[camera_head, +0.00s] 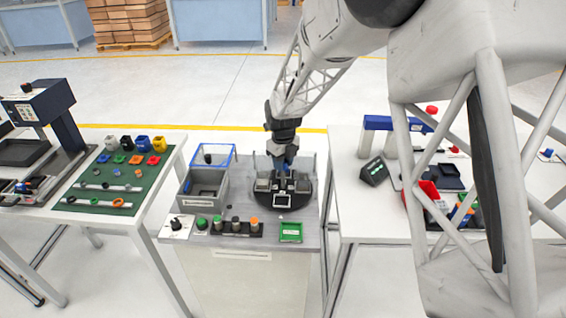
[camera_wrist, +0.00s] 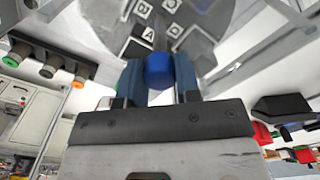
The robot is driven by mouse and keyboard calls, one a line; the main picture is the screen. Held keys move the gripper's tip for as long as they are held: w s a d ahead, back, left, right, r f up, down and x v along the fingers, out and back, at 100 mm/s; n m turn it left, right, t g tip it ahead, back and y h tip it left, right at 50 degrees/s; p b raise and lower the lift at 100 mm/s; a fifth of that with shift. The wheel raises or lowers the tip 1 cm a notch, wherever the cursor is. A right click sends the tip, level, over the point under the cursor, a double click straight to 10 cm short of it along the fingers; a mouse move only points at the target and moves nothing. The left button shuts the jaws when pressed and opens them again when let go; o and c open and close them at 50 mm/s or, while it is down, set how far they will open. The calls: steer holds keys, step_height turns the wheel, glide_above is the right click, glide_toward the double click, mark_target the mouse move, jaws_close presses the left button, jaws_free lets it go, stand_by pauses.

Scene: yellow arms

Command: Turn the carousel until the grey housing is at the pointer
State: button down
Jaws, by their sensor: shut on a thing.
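The carousel (camera_head: 284,204) is a dark round disc on the middle bench, carrying several grey blocks (camera_head: 262,185) around it. It also shows at the top of the wrist view as a grey disc (camera_wrist: 205,18) with square marked plates, one reading "A". My gripper (camera_head: 284,165) reaches down over the disc from above. In the wrist view my gripper (camera_wrist: 160,75) is shut on a blue cylindrical knob (camera_wrist: 159,70). I cannot tell which item on the carousel is the grey housing, nor clearly make out the pointer. My gripper hides part of the carousel.
Left of the carousel are a grey bin (camera_head: 204,190) and a blue-rimmed box (camera_head: 215,156). In front are a row of buttons (camera_head: 236,226) and a green tray (camera_head: 291,232). A green mat (camera_head: 115,185) with coloured parts lies on the left table. My arm covers much of the right table.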

steer(key=c, duration=0.8)
jaws_free()
steer(key=shift+r, duration=0.15)
steer(key=shift+r, duration=3.8)
